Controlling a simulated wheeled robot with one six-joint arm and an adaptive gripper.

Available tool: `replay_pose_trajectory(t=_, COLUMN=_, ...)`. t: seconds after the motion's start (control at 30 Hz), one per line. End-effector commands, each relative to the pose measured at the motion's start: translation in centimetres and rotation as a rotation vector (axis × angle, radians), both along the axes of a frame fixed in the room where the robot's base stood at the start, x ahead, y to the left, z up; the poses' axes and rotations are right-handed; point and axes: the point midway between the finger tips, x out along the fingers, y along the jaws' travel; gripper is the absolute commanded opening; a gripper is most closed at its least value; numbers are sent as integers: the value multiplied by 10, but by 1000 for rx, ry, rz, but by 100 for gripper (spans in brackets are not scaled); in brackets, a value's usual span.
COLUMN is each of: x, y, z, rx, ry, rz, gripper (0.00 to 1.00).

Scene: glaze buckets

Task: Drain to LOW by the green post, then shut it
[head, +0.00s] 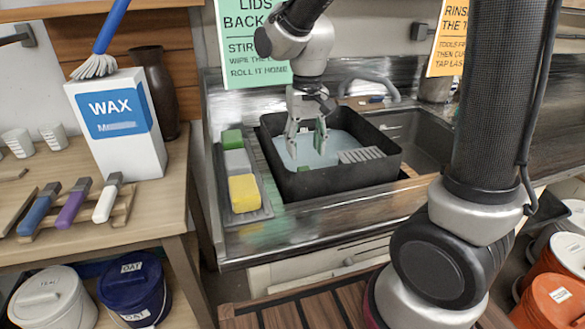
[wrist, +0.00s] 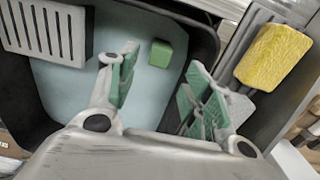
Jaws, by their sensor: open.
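A black tub (head: 352,183) stands in the counter by the sink and holds pale blue water (head: 335,147). A small green post (wrist: 161,53) shows as a square top in the water in the wrist view; part of it shows in the head view (head: 303,169). A grey slotted piece (wrist: 44,30) lies at the tub's edge and also shows in the head view (head: 361,155). My gripper (head: 306,143) is open and empty over the tub, its green-padded fingers pointing down. In the wrist view the post lies beyond and between the fingers. No LOW mark or drain is readable.
A tray (head: 261,213) left of the tub holds a yellow sponge (head: 243,193), a grey block (head: 237,161) and a green block (head: 231,139). A sink basin (head: 423,140) and faucet (head: 375,84) lie right and behind. A WAX box (head: 118,150) stands on the left table.

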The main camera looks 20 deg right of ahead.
Motion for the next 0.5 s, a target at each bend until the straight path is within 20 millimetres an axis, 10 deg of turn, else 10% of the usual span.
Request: replay_pose_trajectory(t=0.5, x=0, y=0, z=-72, rx=-2, ry=4, rz=-1, gripper=50)
